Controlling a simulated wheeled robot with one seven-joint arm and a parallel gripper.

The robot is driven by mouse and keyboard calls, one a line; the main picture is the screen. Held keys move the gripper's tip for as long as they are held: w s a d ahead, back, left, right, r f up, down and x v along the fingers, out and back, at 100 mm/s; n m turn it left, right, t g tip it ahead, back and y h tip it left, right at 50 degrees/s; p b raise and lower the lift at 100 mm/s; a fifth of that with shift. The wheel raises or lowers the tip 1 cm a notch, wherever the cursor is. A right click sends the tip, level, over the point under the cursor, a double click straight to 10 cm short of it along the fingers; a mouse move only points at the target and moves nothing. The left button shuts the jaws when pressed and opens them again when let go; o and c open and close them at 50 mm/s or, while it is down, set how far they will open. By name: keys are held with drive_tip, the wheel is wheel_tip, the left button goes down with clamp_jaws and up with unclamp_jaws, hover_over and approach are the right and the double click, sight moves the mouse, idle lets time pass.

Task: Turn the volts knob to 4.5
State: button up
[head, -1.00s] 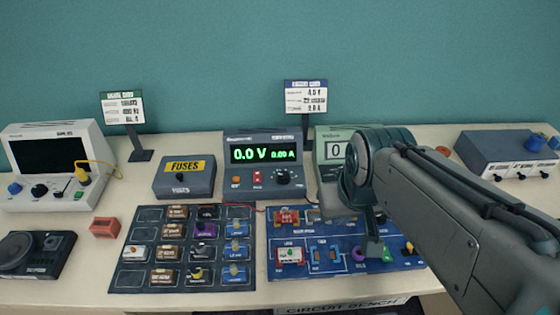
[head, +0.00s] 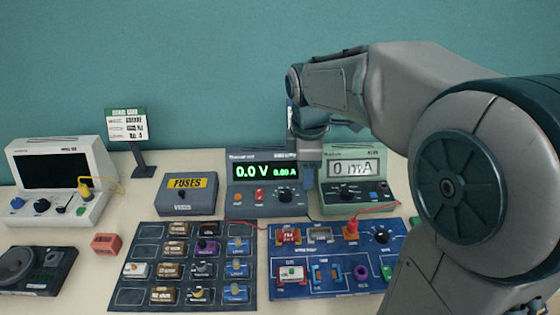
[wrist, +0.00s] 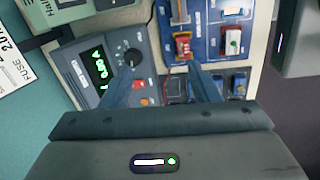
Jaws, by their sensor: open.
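The dark grey power supply (head: 232,205) stands at the back middle of the bench. Its green display (head: 265,171) reads 0.0 V and 0.00 A. Its black knob (head: 283,196) is at the lower right of its front; the setting is too small to read. In the wrist view the knob (wrist: 132,57) is just beyond the left fingertip, and the display (wrist: 98,68) is to its left. My gripper (wrist: 160,72) is open and empty, with the knob not between its fingers. In the head view it hangs by the supply's right edge, partly hiding it.
A green meter (head: 372,180) reading 0 mA stands close at the right. The blue circuit board (head: 290,290) and component tray (head: 120,300) lie in front. A FUSES box (head: 186,195) is left. A sign (head: 127,125) stands behind it.

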sight(286, 193)
drive_tip(key=w+a+f+n+g, duration=0.1)
drive_tip(key=w+a+f+n, duration=0.25)
drive_tip(key=w+n, duration=0.6)
drive_tip(key=shift+n+y, duration=0.25)
drive_tip(key=shift+y, duration=0.05)
wheel_tip(286, 193, down, 13)
drive_tip(key=shift+f+p, duration=0.1)
drive_tip(key=shift+p, duration=0.75)
drive_tip(key=c, duration=1)
drive_tip(key=shift+o, duration=0.2)
